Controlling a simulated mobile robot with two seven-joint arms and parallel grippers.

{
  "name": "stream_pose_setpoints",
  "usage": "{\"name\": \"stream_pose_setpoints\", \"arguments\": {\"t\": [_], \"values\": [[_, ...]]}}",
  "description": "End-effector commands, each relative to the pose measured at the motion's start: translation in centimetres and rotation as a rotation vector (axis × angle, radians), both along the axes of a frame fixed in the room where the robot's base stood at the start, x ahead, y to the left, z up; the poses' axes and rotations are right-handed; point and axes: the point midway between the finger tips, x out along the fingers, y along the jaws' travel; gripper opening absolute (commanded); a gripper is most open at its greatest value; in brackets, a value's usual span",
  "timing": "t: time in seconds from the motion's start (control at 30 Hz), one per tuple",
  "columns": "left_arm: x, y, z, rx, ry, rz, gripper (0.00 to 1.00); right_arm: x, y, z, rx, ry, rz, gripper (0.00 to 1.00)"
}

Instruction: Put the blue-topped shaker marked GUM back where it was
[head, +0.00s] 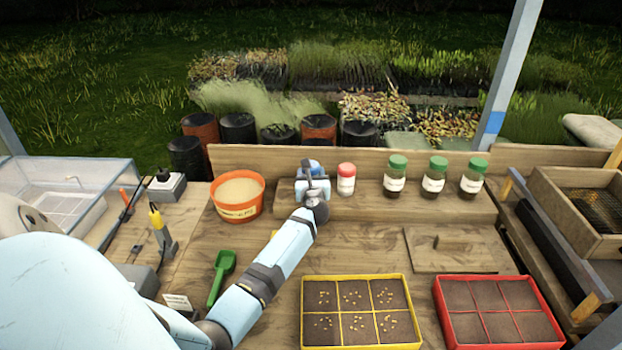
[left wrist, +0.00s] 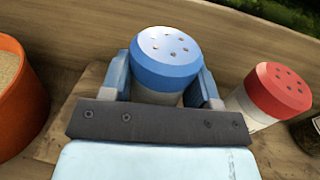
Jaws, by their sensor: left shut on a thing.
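The blue-topped shaker (left wrist: 168,58) stands upright between the fingers of my left gripper (left wrist: 163,88) in the left wrist view. Its blue cap has several holes; its lower body and any label are hidden. In the head view my left gripper (head: 313,182) is shut on it at the left end of the raised wooden shelf (head: 400,208). I cannot tell whether the shaker touches the shelf. A red-topped shaker (head: 346,179) stands just to the right, and it also shows in the left wrist view (left wrist: 268,92). My right gripper is not in view.
An orange tub (head: 238,211) stands left of the gripper. Several green-topped jars (head: 434,175) stand farther right on the shelf. A yellow seed tray (head: 303,325) and a red tray (head: 438,295) lie in front. A green scoop (head: 219,275) lies at left.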

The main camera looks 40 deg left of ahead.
Motion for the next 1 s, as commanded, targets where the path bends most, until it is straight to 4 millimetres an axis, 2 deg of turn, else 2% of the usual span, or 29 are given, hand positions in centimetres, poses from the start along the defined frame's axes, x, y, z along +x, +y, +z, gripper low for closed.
{"name": "stream_pose_setpoints", "arguments": {"t": [0.43, 0.47, 0.53, 0.57, 0.9, 1.0], "values": [[0.0, 0.0, -0.8, 0.000, -0.001, 0.000, 0.32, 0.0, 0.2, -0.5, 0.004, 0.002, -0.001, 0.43], [0.0, 0.0, -0.6, 0.000, -0.001, 0.000, 0.62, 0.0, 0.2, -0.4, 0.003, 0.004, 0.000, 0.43], [0.0, 0.0, -0.6, 0.000, -0.001, 0.000, 0.78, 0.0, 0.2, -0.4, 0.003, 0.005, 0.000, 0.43], [0.0, 0.0, -0.6, 0.000, -0.001, 0.000, 0.81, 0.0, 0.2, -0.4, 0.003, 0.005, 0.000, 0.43], [0.0, 0.0, 0.0, 0.001, -0.001, -0.001, 0.81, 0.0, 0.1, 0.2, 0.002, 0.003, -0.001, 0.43], [-0.9, -1.0, -0.1, -0.001, 0.000, -0.002, 0.81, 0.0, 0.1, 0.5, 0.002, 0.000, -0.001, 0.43]]}}
